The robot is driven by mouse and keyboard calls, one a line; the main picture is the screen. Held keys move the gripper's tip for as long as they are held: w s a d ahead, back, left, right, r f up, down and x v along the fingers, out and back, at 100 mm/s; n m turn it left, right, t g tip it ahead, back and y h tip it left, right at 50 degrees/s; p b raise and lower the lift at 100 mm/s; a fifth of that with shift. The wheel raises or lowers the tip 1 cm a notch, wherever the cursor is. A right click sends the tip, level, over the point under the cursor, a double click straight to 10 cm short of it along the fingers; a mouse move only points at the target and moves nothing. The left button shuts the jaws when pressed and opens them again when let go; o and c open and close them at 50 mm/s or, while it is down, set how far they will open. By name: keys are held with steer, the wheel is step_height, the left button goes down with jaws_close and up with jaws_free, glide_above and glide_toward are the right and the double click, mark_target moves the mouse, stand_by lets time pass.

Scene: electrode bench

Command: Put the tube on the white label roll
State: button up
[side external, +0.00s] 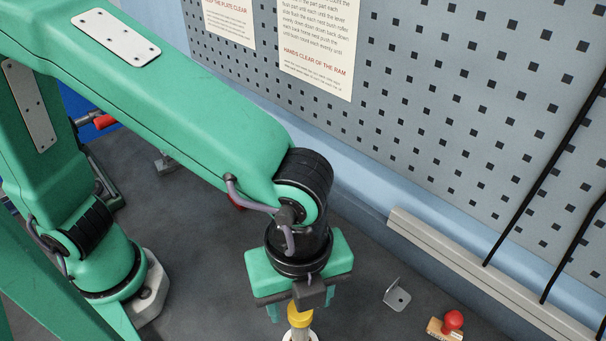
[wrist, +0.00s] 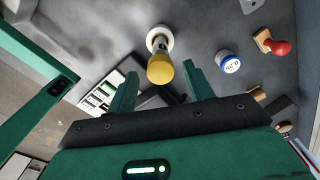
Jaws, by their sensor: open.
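The tube (wrist: 157,48) has a yellow cap and a pale body. In the wrist view it stands with its lower end at the white label roll (wrist: 151,37), seen as a white ring around its foot. Whether it rests on the roll or inside its hole I cannot tell. In the side view the tube's yellow cap (side external: 300,317) shows just below my gripper (side external: 301,304), with white under it at the picture's bottom edge. My gripper also shows in the wrist view (wrist: 158,71). Its green fingers are apart, one each side of the cap, with gaps visible.
A blue-and-white round item (wrist: 230,64) and a red-handled stamp (wrist: 277,47) lie right of the tube. In the side view a metal bracket (side external: 397,294) and the stamp (side external: 452,322) stand right of my gripper. A pegboard wall (side external: 420,120) rises behind.

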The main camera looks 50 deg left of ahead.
step_height(320, 180, up, 7)
steer(key=shift+f, duration=0.1)
stand_by(0.7)
steer(key=w+a+r+n+t, duration=0.1)
steer(key=w+a+n+t, duration=0.1)
steer(key=a+n, duration=0.9)
steer(key=w+a+n+t, duration=0.2)
steer(key=a+n, duration=1)
steer(key=a, duration=0.8)
steer(key=shift+w+r+t, duration=0.25)
steer(key=shift+r+t, duration=0.15)
steer(key=shift+t, duration=0.4)
